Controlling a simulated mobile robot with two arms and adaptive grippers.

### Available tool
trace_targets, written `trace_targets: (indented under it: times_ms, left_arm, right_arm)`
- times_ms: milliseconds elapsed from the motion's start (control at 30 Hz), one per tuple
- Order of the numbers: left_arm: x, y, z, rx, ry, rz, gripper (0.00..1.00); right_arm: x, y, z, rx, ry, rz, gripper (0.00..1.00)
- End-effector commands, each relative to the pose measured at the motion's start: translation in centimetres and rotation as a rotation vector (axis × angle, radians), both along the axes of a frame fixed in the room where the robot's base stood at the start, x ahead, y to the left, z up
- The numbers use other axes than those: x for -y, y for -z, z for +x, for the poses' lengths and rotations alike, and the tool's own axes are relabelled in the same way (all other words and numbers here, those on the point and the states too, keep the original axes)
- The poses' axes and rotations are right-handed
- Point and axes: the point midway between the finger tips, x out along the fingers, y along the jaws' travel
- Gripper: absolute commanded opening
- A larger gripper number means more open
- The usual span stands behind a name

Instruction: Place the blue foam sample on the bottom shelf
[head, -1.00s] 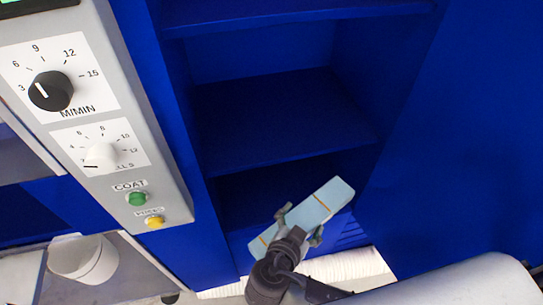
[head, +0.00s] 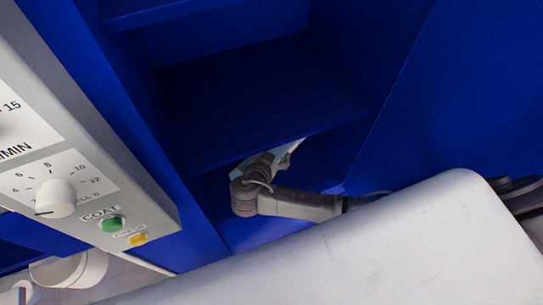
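The light blue foam sample (head: 243,168) shows only as a small pale patch under the front edge of the middle shelf (head: 270,100), beside my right gripper. My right gripper (head: 270,165) reaches into the low opening of the blue shelf unit, above the bottom shelf (head: 265,230). The gripper appears still shut on the sample. Its fingertips and most of the sample are hidden by the wrist and the shelf edge. I cannot tell whether the sample touches the bottom shelf. My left gripper is not in view.
A grey control panel (head: 75,130) with dials, a green button (head: 112,224) and a yellow button (head: 137,239) stands close on the left. The blue side wall (head: 440,100) bounds the opening on the right. White rolls (head: 75,270) show at the lower left.

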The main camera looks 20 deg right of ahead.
Motion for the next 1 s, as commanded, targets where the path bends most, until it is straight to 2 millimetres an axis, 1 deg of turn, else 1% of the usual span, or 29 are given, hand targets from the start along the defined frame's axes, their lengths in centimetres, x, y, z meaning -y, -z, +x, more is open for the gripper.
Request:
trace_targets:
  times_ms: [33,167,333,400,567,600,700,1000]
  left_arm:
    - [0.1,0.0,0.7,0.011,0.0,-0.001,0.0]
    - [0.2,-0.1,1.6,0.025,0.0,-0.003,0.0]
    - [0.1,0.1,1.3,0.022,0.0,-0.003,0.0]
    - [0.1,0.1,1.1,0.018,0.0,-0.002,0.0]
    - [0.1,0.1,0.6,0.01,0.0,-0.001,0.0]
    - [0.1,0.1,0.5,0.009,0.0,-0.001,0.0]
    - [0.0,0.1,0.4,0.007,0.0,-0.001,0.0]
    - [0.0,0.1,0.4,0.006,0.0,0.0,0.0]
  right_arm:
    - [0.0,0.2,0.3,0.001,-0.001,-0.001,0.6]
    - [0.1,1.6,0.4,-0.002,-0.001,-0.004,0.6]
    - [0.0,3.9,0.4,0.0,-0.001,-0.002,0.6]
    - [0.0,4.2,0.4,0.0,-0.001,-0.001,0.6]
    - [0.0,4.2,0.3,-0.001,-0.002,0.0,0.6]
    - [0.0,4.3,0.3,-0.001,-0.002,0.0,0.84]
    - [0.0,4.3,0.3,-0.001,-0.002,0.0,1.0]
    - [0.0,4.2,0.3,-0.001,-0.002,0.0,1.0]
